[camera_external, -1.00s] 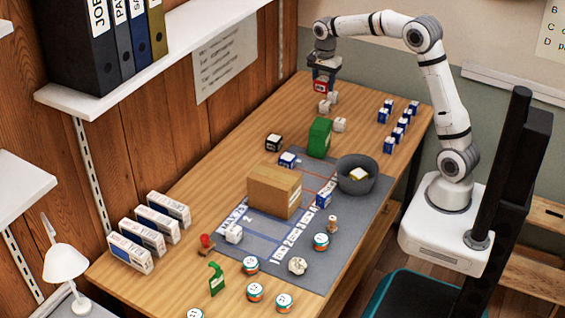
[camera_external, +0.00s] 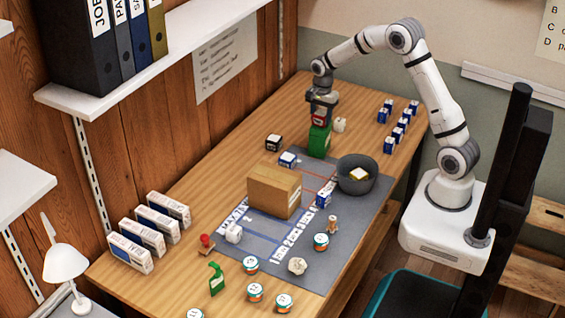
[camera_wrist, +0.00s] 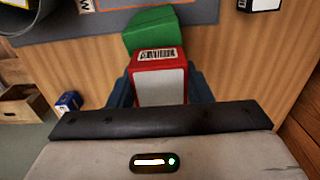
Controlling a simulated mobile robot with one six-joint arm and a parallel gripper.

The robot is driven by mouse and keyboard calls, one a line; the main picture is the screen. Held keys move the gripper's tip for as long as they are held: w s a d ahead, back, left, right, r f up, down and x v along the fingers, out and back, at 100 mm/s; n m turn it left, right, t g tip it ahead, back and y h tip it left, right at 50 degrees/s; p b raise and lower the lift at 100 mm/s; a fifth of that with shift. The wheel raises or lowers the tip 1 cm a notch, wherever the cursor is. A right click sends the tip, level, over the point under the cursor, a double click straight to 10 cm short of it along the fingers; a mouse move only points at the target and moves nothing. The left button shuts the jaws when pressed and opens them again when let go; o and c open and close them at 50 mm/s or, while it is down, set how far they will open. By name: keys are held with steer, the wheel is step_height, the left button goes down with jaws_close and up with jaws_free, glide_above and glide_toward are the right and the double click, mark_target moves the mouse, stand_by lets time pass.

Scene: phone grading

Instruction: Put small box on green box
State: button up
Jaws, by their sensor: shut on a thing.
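The small box is red and white with a barcode (camera_wrist: 158,78). It also shows in the external view (camera_external: 319,117). My gripper (camera_external: 321,112) is shut on it, with a finger on each side in the wrist view (camera_wrist: 158,90). The green box (camera_external: 318,142) stands on the table directly below the small box in the external view. In the wrist view the green box (camera_wrist: 150,28) shows just beyond the small box. Whether the two touch is not clear.
A dark grey bowl (camera_external: 357,176) stands right of the green box, and a cardboard box (camera_external: 273,192) in front. A black box (camera_external: 273,142) and several blue boxes (camera_external: 402,124) stand around.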

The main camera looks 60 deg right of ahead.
mark_target(321, 113)
steer(key=shift+f, duration=0.3)
steer(key=o, duration=1)
step_height(321, 113, up, 12)
steer(key=b, duration=0.1)
steer(key=s+a+r+n+t, duration=0.1)
steer(key=s+a+r+n, duration=0.3)
steer(key=s, duration=0.3)
steer(key=s+a+r+n+t, duration=0.1)
steer(key=s+a+r+n, duration=0.1)
steer(key=s+a+n, duration=0.45)
steer(key=s+a+f+n, duration=0.1)
steer(key=s+n, duration=0.2)
steer(key=s, duration=0.4)
steer(key=s+a+f+n+t, duration=0.1)
steer(key=s+n, duration=0.3)
steer(key=s, duration=0.4)
steer(key=shift+s+a+f, duration=0.3)
steer(key=shift+a, duration=0.1)
steer(key=shift+n, duration=0.25)
